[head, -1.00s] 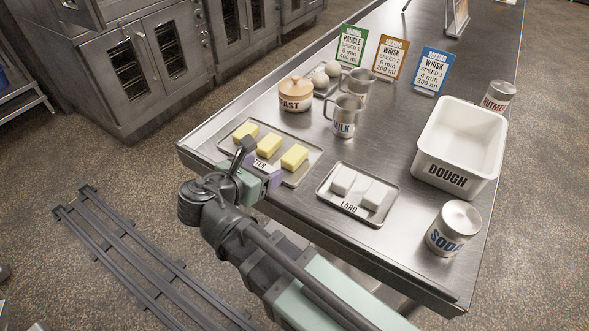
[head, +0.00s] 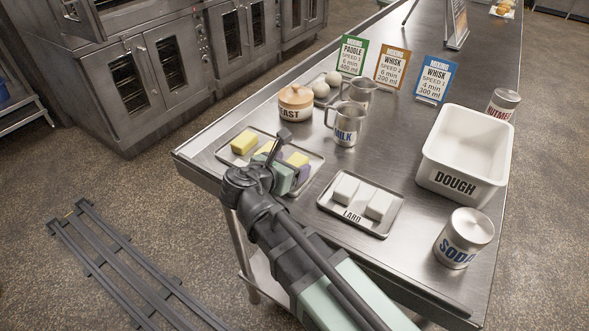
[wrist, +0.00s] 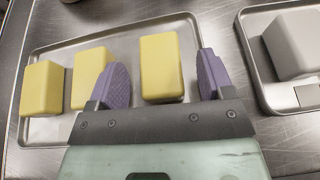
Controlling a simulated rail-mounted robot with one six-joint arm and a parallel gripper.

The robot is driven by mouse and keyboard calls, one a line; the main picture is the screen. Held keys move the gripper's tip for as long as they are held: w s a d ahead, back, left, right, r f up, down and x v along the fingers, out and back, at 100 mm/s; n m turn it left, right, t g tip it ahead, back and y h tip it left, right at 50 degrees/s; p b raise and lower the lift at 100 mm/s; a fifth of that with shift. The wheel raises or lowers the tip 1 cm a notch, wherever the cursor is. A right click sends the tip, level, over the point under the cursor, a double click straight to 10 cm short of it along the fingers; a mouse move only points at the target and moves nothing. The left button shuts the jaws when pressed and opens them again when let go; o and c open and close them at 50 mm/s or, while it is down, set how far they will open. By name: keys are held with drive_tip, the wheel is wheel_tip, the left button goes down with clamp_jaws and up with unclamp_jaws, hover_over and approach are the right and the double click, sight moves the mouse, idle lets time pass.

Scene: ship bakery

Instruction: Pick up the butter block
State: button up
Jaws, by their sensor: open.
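Several yellow butter blocks lie in a row on a metal tray (head: 226,152) near the table's left corner. The left block (head: 244,142) is clear in the head view; the middle one is largely hidden behind my gripper. The right block (head: 297,159) is partly covered. In the wrist view, my gripper (wrist: 157,80) is open with its purple fingers apart. The right block (wrist: 162,68) sits between them in the picture, with gaps on both sides. The middle block (wrist: 88,74) is beside the left finger, and the left block (wrist: 42,88) is farther left.
A lard tray (head: 327,202) with white blocks (head: 380,205) lies close to the right. The milk jug (head: 346,128) and yeast pot (head: 295,103) stand behind the butter tray. The dough tub (head: 462,150) and soda tin (head: 463,238) are farther right.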

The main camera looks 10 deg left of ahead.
drive_tip(key=c, duration=1)
wheel_tip(320, 180, up, 20)
drive_tip(key=p, duration=2)
